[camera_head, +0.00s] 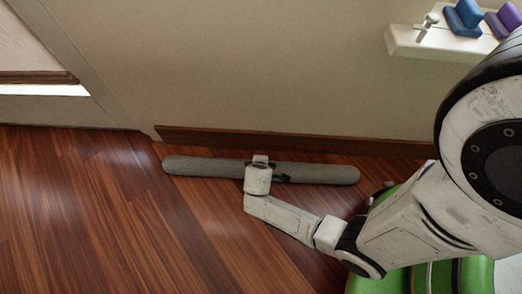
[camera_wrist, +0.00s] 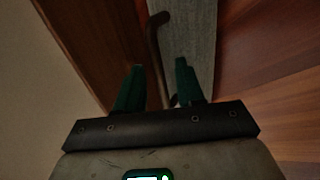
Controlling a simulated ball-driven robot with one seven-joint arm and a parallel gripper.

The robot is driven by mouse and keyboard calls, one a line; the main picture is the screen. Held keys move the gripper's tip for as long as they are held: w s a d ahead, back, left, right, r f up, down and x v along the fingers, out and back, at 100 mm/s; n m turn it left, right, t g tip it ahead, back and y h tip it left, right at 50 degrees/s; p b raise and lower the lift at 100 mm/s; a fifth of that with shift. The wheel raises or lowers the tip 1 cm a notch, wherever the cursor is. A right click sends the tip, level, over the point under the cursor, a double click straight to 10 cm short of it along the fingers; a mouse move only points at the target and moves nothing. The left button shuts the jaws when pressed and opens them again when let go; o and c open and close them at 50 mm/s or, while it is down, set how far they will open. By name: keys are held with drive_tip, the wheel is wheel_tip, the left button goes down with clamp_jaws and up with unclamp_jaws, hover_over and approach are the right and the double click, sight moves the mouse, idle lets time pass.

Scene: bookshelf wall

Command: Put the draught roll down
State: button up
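The draught roll (camera_head: 325,174) is a long grey roll lying along the foot of the wall, close to the skirting board. It appears to rest on the floor. My gripper (camera_head: 262,172) is at its middle, pointing down. In the wrist view, my gripper (camera_wrist: 159,66) has its two dark green fingers spread apart. A thin brown strap or handle (camera_wrist: 154,45) runs between them without visibly filling the gap. The grey roll (camera_wrist: 196,35) lies beyond the right finger. The lower end of the strap is partly hidden by the gripper.
A dark wooden skirting board (camera_head: 300,141) runs behind the roll. A door (camera_head: 45,105) with a bright gap stands at left. A white shelf (camera_head: 430,44) with blue and purple objects juts out at upper right. The wood floor (camera_head: 90,230) in front is clear.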

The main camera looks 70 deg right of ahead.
drive_tip(key=s+a+r+m+y+p, duration=0.1)
drive_tip(key=s+a+r+y+p, duration=0.1)
drive_tip(key=r, duration=0.7)
drive_tip(key=s+a+r+m+g+y+p, duration=0.1)
drive_tip(key=s+a+r+y+p, duration=0.1)
drive_tip(key=r, duration=0.8)
drive_tip(key=s+a+r+m+y+p, duration=0.2)
drive_tip(key=a+r, duration=0.3)
drive_tip(key=r, duration=0.4)
drive_tip(key=shift+s+a+r+p, duration=0.3)
drive_tip(key=shift+s+r+p, duration=0.1)
drive_tip(key=shift+s, duration=0.35)
